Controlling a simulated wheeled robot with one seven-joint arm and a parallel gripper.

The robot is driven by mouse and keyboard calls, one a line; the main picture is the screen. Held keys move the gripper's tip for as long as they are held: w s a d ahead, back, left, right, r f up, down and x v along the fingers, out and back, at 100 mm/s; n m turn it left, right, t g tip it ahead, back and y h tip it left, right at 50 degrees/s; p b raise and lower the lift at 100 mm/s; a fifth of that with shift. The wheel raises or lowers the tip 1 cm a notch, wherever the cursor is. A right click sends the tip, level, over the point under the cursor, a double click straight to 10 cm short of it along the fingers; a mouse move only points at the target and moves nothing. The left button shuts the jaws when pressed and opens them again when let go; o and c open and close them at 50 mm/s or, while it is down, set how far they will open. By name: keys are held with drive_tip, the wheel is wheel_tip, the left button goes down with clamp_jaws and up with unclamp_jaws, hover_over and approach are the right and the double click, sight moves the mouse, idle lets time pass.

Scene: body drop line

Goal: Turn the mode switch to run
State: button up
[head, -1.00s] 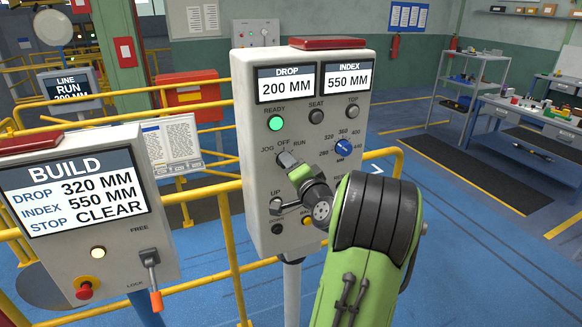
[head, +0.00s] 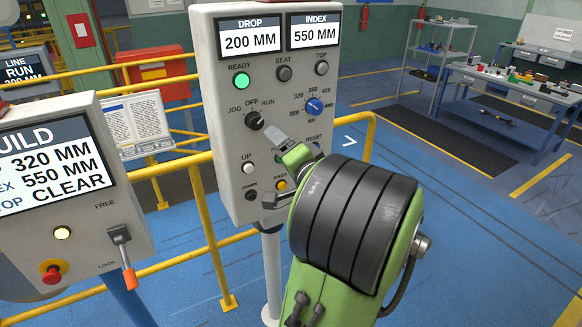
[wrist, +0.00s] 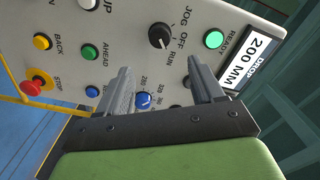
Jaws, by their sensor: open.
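The mode switch (head: 254,120) is a black rotary knob labelled JOG, OFF and RUN on the grey control box (head: 225,115). Its pale pointer mark is too small to tell surely which label it faces. It also shows in the wrist view as a black knob (wrist: 161,37), past the fingers and between their lines. My gripper (head: 272,168) is open and empty, in front of the box, below and right of the switch and apart from it. In the wrist view my gripper's two grey fingers (wrist: 160,80) stand wide apart, with the blue dial (wrist: 146,100) seen between them.
The READY lamp (head: 241,80) is lit green. A blue MM dial (head: 314,105) and several push buttons, including a white UP button (head: 248,168), sit near the switch. The BUILD box (head: 60,190) stands at left. Yellow rails (head: 205,230) run behind.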

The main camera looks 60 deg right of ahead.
drive_tip(key=v, duration=0.4)
drive_tip(key=shift+s+a+b, duration=0.1)
drive_tip(key=shift+s+b, duration=0.15)
drive_tip(key=shift+b, duration=0.15)
drive_tip(key=w+a+f+n+g+y, duration=0.2)
drive_tip(key=w+a+f+n+y, duration=0.25)
drive_tip(key=a, duration=0.45)
drive_tip(key=w+a+f+n+g+y, duration=0.2)
drive_tip(key=w+a+f+n+y, duration=0.3)
drive_tip(key=a, duration=0.4)
drive_tip(key=s+a+f+n+g, duration=0.2)
drive_tip(key=s+a+n+g, duration=0.3)
drive_tip(key=s+a+n, duration=0.4)
drive_tip(key=s+a, duration=0.3)
drive_tip(key=a, duration=0.2)
drive_tip(key=shift+s+f+g, duration=0.2)
drive_tip(key=shift+f+g, duration=0.05)
drive_tip(key=shift+g, duration=0.15)
